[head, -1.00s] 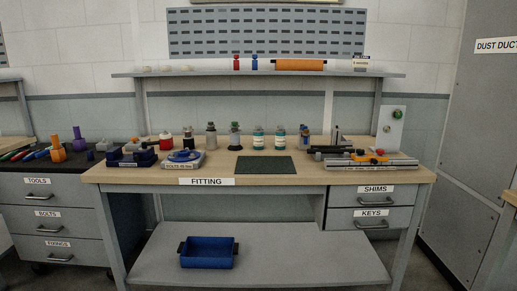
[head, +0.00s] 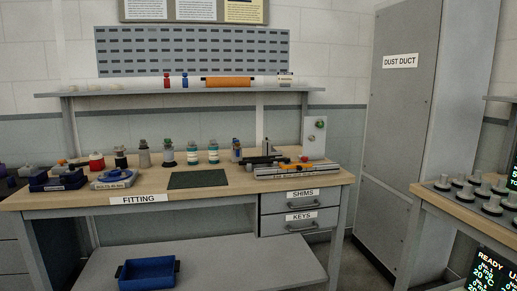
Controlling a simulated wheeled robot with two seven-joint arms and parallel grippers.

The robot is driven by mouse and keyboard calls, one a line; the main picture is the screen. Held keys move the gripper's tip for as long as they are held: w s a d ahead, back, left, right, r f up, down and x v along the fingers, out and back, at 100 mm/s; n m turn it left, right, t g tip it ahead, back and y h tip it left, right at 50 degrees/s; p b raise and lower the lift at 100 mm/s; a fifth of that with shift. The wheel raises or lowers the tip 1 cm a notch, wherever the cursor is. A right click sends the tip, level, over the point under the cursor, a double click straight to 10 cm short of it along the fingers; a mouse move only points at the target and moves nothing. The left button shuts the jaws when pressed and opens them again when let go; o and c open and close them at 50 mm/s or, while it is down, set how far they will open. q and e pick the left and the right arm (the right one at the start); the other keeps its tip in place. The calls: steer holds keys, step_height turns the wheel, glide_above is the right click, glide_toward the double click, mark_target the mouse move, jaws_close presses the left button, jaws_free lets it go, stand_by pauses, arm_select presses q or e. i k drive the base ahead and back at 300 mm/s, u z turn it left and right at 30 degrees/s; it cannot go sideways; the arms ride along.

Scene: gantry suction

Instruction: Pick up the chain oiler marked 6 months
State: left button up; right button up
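Several small bottles and cans stand in a row along the back of the fitting bench (head: 240,190). They include a grey bottle (head: 144,156), a dark-based bottle with a green top (head: 168,155), two teal bottles with white labels (head: 192,155) and a blue bottle (head: 236,150). Neither of my grippers is in view.
A shelf (head: 120,92) above the bench holds red and blue figures, an orange roll (head: 227,82) and a small sign (head: 285,76). A dark green mat (head: 198,179) lies mid-bench. A blue bin (head: 148,273) sits below. A second bench (head: 450,205) stands right.

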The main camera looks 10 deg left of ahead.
mark_target(192, 151)
steer(key=z, duration=0.2)
steer(key=i, duration=1.5)
steer(key=u, duration=0.25)
